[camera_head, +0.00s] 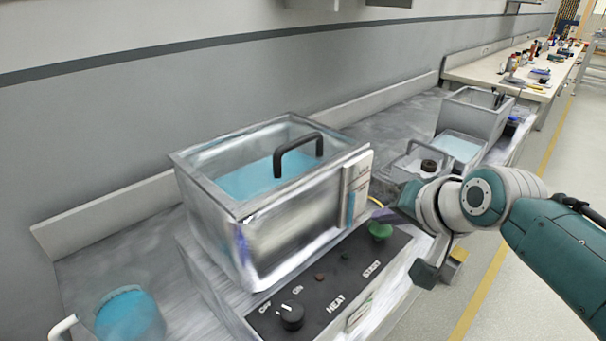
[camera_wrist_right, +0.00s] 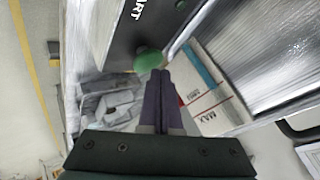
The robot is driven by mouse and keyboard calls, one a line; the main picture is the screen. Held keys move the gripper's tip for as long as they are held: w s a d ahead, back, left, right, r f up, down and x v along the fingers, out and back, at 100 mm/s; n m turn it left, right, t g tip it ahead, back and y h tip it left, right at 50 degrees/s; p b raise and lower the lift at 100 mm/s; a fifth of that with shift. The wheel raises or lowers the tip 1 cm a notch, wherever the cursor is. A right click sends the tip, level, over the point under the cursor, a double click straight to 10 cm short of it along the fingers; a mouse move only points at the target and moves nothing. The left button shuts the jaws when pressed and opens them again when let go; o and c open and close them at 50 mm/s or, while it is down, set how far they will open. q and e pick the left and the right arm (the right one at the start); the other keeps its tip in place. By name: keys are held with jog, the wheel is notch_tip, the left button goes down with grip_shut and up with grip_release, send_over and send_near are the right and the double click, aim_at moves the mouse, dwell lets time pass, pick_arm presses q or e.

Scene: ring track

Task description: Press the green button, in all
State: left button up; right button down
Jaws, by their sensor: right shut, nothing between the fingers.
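The green button (camera_head: 380,230) is a round knob on the black control panel, near its right end by the word START. It also shows in the wrist view (camera_wrist_right: 148,60), just beyond my fingertips. My right gripper (camera_head: 380,214) comes in from the right, with its dark purple fingers close above and behind the button. In the wrist view the two fingers (camera_wrist_right: 161,76) lie together, shut and empty, and their tips nearly overlap the button's edge. I cannot tell whether they touch it. My left gripper is in neither view.
The panel (camera_head: 323,296) also has a black knob (camera_head: 290,316) and HEAT lettering. A metal tank of blue liquid (camera_head: 265,180) with a black handle stands behind it. A blue-filled jug (camera_head: 130,318) is at lower left. More tanks (camera_head: 475,115) stand at the back right.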

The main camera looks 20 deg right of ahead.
aim_at(383, 232)
jog(key=shift+f, duration=0.35)
jog(key=shift+f+b, duration=0.4)
jog(key=shift+b, duration=0.15)
dwell(0.3)
jog(key=shift+r, duration=0.1)
jog(key=shift+r+p, duration=1.15)
jog(key=shift+p, duration=0.2)
notch_tip(383, 232, up, 5)
jog(key=p, duration=0.5)
jog(key=shift+p, duration=0.3)
